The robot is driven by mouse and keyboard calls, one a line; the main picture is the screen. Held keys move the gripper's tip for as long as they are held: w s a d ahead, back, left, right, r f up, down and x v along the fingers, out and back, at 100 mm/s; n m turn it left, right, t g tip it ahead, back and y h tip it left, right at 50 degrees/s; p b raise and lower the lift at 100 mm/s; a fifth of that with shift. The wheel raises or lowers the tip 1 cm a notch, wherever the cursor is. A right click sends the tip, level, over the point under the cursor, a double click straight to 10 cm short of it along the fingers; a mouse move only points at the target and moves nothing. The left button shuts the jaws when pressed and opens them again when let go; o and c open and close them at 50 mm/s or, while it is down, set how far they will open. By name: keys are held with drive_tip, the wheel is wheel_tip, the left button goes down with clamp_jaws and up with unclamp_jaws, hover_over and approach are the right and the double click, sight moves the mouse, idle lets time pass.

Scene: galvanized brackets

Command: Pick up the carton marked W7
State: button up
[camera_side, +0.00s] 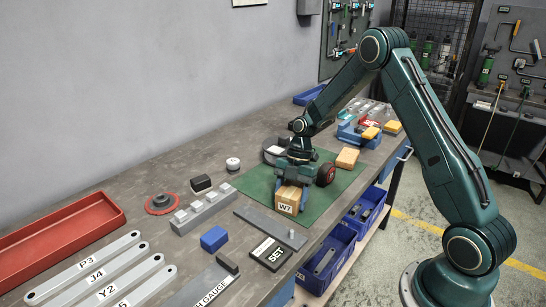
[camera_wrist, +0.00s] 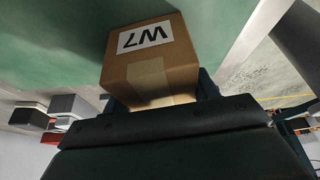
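The carton marked W7 (camera_side: 287,199) is a small brown box with a white label, at the front corner of the green mat (camera_side: 256,190). In the wrist view the carton (camera_wrist: 150,58) fills the upper middle, with its label upside down and a paler tape strip below it. My gripper (camera_side: 295,180) is over the carton from above. In the wrist view its dark fingers (camera_wrist: 160,94) lie against both sides of the carton with no gap visible, so it looks shut on it. I cannot tell whether the carton rests on the mat or is just above it.
Another brown carton (camera_side: 347,157) and a black-and-red round part (camera_side: 326,174) are close behind my gripper. A black SET block (camera_side: 270,253), a blue block (camera_side: 214,239) and a grey bar with pegs (camera_side: 203,208) lie in front.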

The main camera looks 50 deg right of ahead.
sight(291, 190)
drive_tip(key=c, duration=0.5)
drive_tip(key=shift+o, duration=0.2)
wheel_tip(291, 190, up, 20)
drive_tip(key=shift+r, duration=0.25)
idle(0.8)
